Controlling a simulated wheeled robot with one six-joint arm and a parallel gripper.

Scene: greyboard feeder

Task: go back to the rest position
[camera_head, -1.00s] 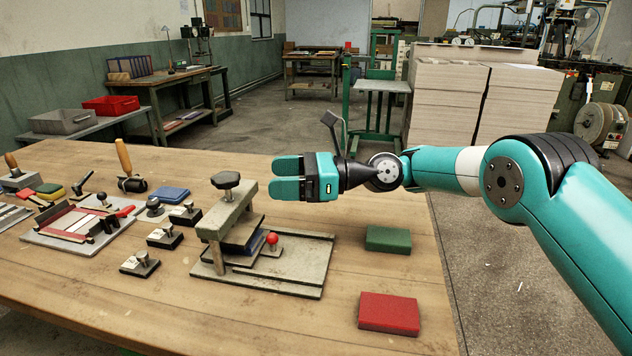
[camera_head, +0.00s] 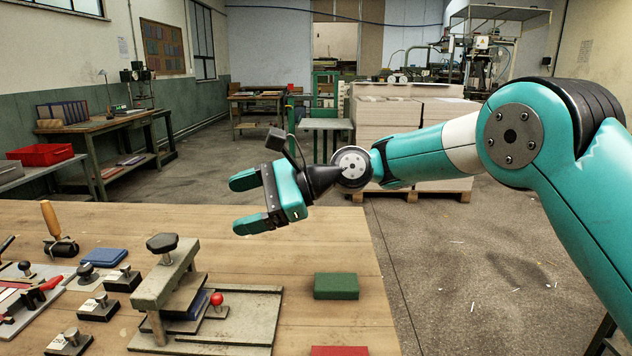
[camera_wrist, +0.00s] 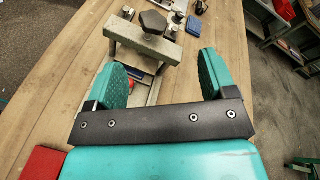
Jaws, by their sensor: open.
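My gripper (camera_head: 243,203) is open and empty in the head view, held above the wooden table with its fingers pointing left. In the wrist view my gripper (camera_wrist: 164,76) shows two teal fingers spread apart with nothing between them. Beyond them is a grey clamp press (camera_wrist: 143,40) with a dark knob. The same press (camera_head: 168,280) stands on the table in the head view, left of and below my gripper, with dark blocks under its bridge and a red ball knob (camera_head: 216,299) beside it.
A green block (camera_head: 336,286) lies right of the press, and a red block (camera_head: 339,351) is cut off at the lower edge. Stamps and a blue pad (camera_head: 104,257) lie to the left. Stacked greyboard (camera_head: 400,135) stands on a pallet behind.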

